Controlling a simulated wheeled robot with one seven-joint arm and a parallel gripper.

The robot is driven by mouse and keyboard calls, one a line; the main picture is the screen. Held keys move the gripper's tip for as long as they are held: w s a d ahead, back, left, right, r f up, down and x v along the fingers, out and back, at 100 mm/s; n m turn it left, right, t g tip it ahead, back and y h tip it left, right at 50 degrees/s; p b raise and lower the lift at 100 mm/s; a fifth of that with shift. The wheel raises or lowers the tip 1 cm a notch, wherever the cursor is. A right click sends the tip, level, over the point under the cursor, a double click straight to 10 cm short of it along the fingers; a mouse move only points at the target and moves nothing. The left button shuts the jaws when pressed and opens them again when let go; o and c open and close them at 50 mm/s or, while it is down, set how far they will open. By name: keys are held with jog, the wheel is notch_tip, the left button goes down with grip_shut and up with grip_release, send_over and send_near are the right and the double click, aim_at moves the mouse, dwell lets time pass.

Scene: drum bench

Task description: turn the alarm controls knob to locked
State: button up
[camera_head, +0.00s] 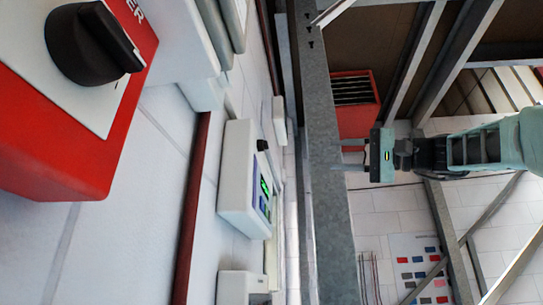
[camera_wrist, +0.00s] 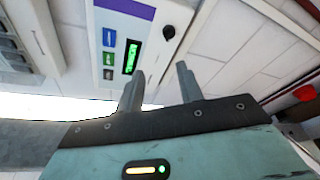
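A white wall panel (camera_head: 237,180) with a green display carries a small black knob (camera_head: 262,145) near its top edge. In the wrist view the same panel (camera_wrist: 125,30) shows a purple strip, a lit green display and colored buttons, with the round black knob (camera_wrist: 169,32) at its right. I cannot read any label or the knob's setting. My gripper (camera_head: 338,155) is open and empty, to the right of the panel and apart from it. In the wrist view its two fingers (camera_wrist: 160,74) point toward the panel, with the knob ahead and roughly between them.
A red box (camera_head: 60,150) with a large black rotary knob (camera_head: 92,45) is close at the upper left. A grey metal beam (camera_head: 325,180) runs between the panel wall and my gripper in the picture. A red louvered unit (camera_head: 354,103) stands behind.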

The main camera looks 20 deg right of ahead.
aim_at(267, 146)
jog(key=s+r+p+x, duration=0.1)
jog(key=p+x, duration=0.8)
jog(key=x, duration=0.8)
jog(key=shift+a+r+n+y, duration=0.3)
jog(key=shift+a, duration=0.1)
jog(key=shift+c, duration=0.4)
jog(key=c, duration=0.6)
